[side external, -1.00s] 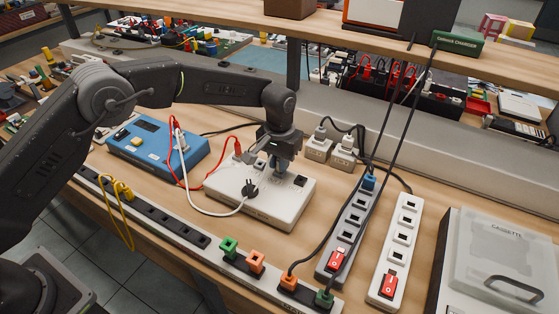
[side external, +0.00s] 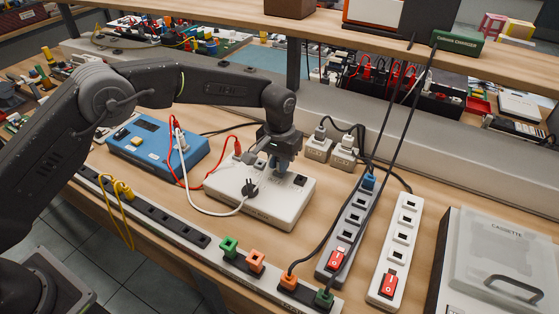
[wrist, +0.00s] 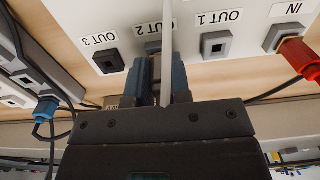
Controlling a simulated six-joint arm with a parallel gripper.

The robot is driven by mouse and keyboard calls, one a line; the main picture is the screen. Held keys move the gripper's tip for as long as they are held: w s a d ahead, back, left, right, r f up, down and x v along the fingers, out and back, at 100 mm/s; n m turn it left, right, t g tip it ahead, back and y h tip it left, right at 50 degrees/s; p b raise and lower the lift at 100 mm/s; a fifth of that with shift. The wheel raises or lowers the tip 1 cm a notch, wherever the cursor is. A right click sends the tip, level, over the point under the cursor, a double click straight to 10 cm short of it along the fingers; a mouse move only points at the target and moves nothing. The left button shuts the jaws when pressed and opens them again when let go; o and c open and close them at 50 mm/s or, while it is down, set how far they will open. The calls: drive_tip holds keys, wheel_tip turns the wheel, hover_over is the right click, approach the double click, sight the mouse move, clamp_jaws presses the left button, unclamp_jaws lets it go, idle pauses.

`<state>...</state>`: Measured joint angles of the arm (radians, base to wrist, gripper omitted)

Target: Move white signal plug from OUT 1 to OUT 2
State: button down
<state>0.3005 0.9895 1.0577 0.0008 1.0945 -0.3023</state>
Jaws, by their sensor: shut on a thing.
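The white box (side external: 285,209) lies on the bench. In the wrist view its sockets are labelled IN, OUT 1, OUT 2 and OUT 3. My gripper (wrist: 155,68) is at the OUT 2 socket (wrist: 153,46), its blue fingers shut on the white signal plug, which they mostly hide. The plug's white cable (wrist: 168,45) runs up past the fingers. I cannot tell how deep the plug sits. The OUT 1 socket (wrist: 214,44) is empty, and so is the OUT 3 socket (wrist: 109,61). My gripper also shows over the box in the side view (side external: 283,166).
A red plug (wrist: 297,56) sits in IN. A blue box (side external: 158,143) stands to the left, with red and white cables looping from it. Power strips (side external: 347,228) with black cables lie to the right.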

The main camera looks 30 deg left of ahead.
drive_tip(key=c, duration=1)
unclamp_jaws()
drive_tip(key=shift+r, duration=9.4)
